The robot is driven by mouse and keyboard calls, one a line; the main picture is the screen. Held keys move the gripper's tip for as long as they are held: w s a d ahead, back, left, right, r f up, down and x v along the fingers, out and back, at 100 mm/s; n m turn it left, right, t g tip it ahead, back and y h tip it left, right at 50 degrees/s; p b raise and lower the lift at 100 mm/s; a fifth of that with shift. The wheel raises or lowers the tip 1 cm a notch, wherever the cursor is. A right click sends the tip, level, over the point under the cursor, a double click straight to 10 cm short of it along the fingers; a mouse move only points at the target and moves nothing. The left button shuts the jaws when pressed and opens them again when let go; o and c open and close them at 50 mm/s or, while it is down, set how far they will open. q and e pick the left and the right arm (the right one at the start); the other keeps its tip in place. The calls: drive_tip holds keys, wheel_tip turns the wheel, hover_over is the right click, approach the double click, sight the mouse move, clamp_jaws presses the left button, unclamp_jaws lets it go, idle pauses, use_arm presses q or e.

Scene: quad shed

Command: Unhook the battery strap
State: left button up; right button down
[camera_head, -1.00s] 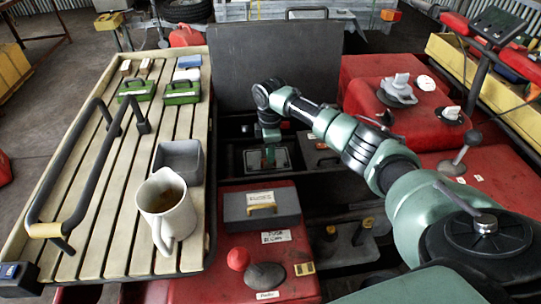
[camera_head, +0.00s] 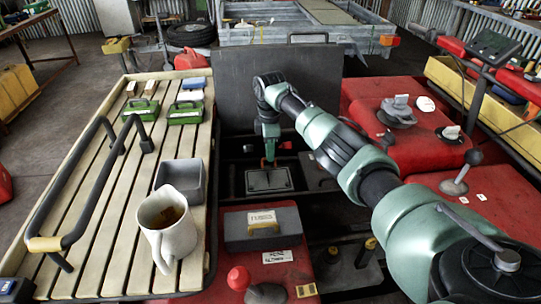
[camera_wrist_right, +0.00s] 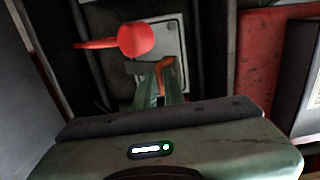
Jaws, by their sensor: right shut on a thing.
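The grey battery (camera_head: 270,182), with a pale-edged top, sits down in the dark bay near the middle of the head view; its top also shows in the right wrist view (camera_wrist_right: 172,37). My right gripper (camera_head: 268,158) points down above it. In the right wrist view its green fingers (camera_wrist_right: 160,88) are shut on an orange piece (camera_wrist_right: 165,66), which looks like the strap's end. A red piece with a rounded end (camera_wrist_right: 136,41) lies across the view just beyond the fingers. I cannot tell whether the strap still touches its hook. My left gripper is out of view.
A grey box with a label (camera_head: 262,230) sits on the red body in front of the bay. An upright dark panel (camera_head: 282,90) stands behind it. A slatted rack (camera_head: 112,205) with a mug (camera_head: 168,228) and a grey tray (camera_head: 180,180) lies left. Red bodywork (camera_head: 415,145) is right.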

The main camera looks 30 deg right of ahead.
drive_tip(key=shift+d+f, duration=0.15)
drive_tip(key=shift+f, duration=0.25)
drive_tip(key=c, duration=1.9)
unclamp_jaws()
drive_tip(key=o, duration=0.4)
drive_tip(key=shift+w+f, duration=0.15)
drive_tip(key=shift+f, duration=0.05)
drive_tip(key=shift+c, duration=0.2)
drive_tip(key=shift+w+d+f, duration=0.15)
drive_tip(key=shift+w, duration=0.1)
drive_tip(key=shift+r, duration=0.2)
wheel_tip(320, 180, up, 8)
